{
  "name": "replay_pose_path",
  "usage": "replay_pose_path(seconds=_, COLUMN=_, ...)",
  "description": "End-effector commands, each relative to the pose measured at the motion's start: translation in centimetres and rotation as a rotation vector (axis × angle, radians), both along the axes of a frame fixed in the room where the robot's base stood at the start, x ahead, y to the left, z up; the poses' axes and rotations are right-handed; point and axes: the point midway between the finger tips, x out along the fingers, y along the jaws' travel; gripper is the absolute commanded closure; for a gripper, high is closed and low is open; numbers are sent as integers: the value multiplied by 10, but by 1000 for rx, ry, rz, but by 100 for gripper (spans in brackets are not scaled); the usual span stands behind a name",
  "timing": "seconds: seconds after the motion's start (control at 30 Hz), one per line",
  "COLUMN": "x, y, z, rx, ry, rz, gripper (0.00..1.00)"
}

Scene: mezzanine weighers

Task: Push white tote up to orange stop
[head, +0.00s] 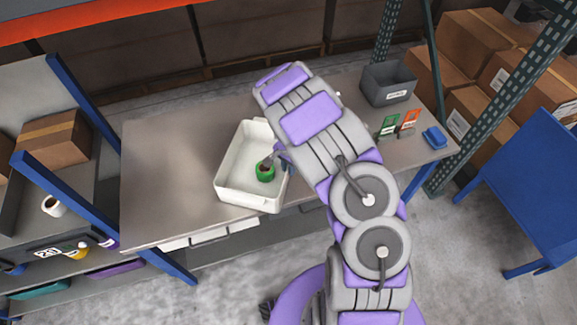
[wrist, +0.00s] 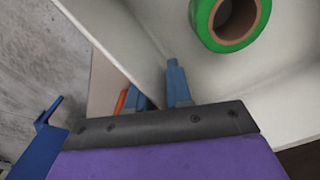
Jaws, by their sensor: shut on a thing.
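The white tote (head: 243,197) stands upright on the grey-brown table, left of my arm. A green tape roll (head: 265,173) lies inside it, near its right wall. My gripper is shut on a wall of the tote: in the wrist view the two blue fingertips (wrist: 160,88) sit on either side of the white wall (wrist: 122,48). The green roll (wrist: 232,20) is just beyond the inner finger. A small orange piece (wrist: 122,100) shows beside the outer finger; I cannot tell if it is the stop. In the head view my arm hides much of the table right of the tote.
The table (head: 165,160) is clear left of the tote. At its right end are a grey bin (head: 388,85), green (head: 388,124) and orange (head: 409,121) cards, and a blue dish (head: 434,137). Shelving stands at left, stacked boxes (head: 485,50) at right.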

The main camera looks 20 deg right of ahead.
Motion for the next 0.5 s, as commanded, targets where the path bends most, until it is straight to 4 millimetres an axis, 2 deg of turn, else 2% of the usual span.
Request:
replay_pose_path(seconds=0.4, x=0, y=-10, z=1, rx=3, ry=-4, rz=-5, gripper=100)
replay_pose_path(seconds=0.43, x=0, y=-10, z=0, rx=3, ry=-4, rz=-5, gripper=76)
replay_pose_path(seconds=0.5, x=0, y=-9, z=0, rx=2, ry=-3, rz=-4, gripper=69)
